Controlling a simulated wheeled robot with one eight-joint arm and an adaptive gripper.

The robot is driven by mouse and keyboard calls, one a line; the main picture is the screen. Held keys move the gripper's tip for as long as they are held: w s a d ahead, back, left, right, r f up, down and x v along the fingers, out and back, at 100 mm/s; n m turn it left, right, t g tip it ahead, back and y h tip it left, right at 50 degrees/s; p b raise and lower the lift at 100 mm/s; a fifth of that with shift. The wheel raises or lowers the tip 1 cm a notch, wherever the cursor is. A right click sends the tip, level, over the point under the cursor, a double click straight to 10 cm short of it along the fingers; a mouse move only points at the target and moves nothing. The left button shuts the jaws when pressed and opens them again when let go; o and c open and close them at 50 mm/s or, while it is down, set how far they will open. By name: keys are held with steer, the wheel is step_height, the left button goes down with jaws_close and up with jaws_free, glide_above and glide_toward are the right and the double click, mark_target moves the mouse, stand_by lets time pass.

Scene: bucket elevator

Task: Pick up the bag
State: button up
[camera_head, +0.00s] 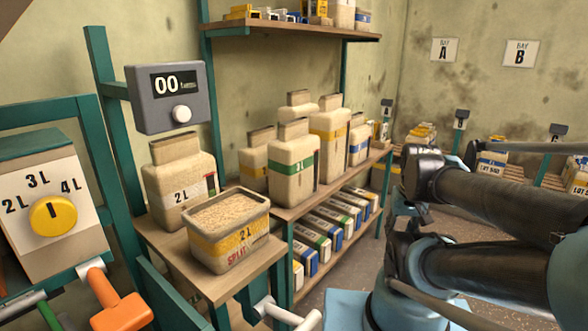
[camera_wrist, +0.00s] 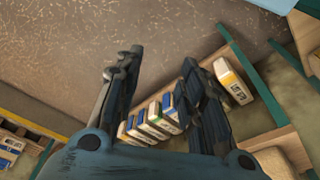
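Several cream bag-like packs stand in the head view, and I cannot tell which one is the task's bag. One marked 2L (camera_head: 180,182) stands on the left wooden shelf. A green-banded one (camera_head: 293,160) and a taller yellow-banded one (camera_head: 328,140) stand upright on the middle shelf. An open-topped container marked 2L SPLIT (camera_head: 228,236), filled with grain, sits at the front of the left shelf. My gripper (camera_wrist: 158,66) is open and empty in the wrist view, its fingers apart. It touches none of the packs that I can see. The head view does not clearly show its fingers.
A lower shelf (camera_head: 336,245) holds a row of smaller packs, also visible beyond the fingers in the wrist view (camera_wrist: 152,122). A display reading 00 (camera_head: 172,95) and a yellow dial (camera_head: 54,214) are at left. An orange-handled lever (camera_head: 118,305) juts out front left.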

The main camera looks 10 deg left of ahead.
steer(key=o, duration=0.9)
steer(key=shift+a+r+n, duration=0.25)
steer(key=shift+r+n, duration=0.25)
steer(key=shift+r, duration=0.65)
steer(key=o, duration=0.4)
steer(key=w+a+r+n, duration=0.1)
steer(key=r, duration=0.1)
steer(key=w+r+n, duration=0.2)
steer(key=r, duration=0.1)
steer(key=w+a+r+n, duration=0.1)
steer(key=w+r, duration=0.1)
steer(key=shift+w+a+r+n, duration=0.15)
steer(key=shift+a+r+n, duration=0.15)
steer(key=shift+a, duration=0.05)
step_height(320, 180, up, 24)
steer(key=n+g, duration=0.2)
steer(key=n, duration=2.2)
glide_above(294, 121)
steer(key=shift+w+f, duration=0.15)
steer(key=shift+w, duration=0.2)
steer(key=shift+a+f, duration=0.15)
steer(key=shift+f, duration=0.1)
step_height(294, 121, down, 12)
steer(key=shift+r, duration=0.2)
steer(key=shift+w+f, duration=0.15)
steer(key=shift+f, duration=1.15)
steer(key=shift+w+f, duration=0.1)
steer(key=shift+f, duration=1.2)
